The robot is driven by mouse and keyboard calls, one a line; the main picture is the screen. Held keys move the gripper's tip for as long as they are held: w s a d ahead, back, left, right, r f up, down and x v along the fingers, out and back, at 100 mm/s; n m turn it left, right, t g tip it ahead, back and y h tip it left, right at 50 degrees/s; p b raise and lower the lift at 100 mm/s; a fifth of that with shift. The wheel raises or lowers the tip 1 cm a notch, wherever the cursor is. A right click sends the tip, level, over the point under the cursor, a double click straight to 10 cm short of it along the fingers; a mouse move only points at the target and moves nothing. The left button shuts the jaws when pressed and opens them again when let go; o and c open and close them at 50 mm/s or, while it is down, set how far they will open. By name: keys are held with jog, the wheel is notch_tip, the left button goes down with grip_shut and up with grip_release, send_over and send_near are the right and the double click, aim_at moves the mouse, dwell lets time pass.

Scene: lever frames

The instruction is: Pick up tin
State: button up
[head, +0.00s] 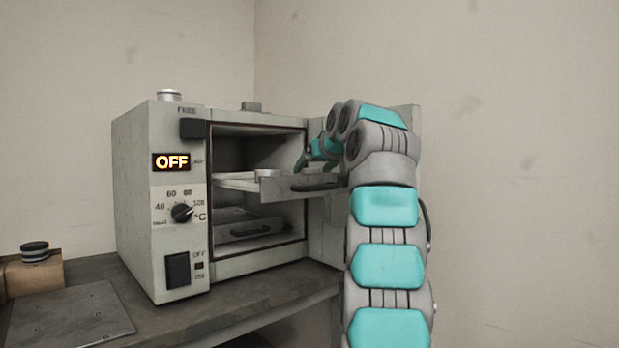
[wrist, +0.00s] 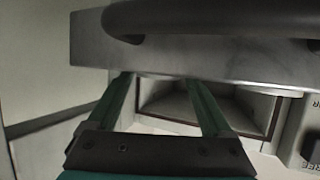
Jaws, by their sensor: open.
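My gripper (head: 307,158) is at the open front of the oven, by the pulled-out upper tray (head: 280,190), and far from that object. In the wrist view my gripper (wrist: 160,82) has its two teal fingers apart with nothing seen held between them. The tray's grey front panel (wrist: 225,60) and dark handle (wrist: 215,20) are just beyond the fingertips.
The grey oven (head: 135,190) stands on a dark bench (head: 255,292), its display reading OFF. Its door (head: 405,125) is open at the right, partly behind my arm. A lower tray (head: 245,230) is inside. A flat grey plate (head: 70,318) lies on the bench's left.

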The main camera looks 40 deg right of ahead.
aim_at(310, 172)
jog(key=p+x, duration=0.1)
jog(key=x, duration=0.3)
jog(key=shift+s, duration=0.1)
jog(key=c, duration=1.2)
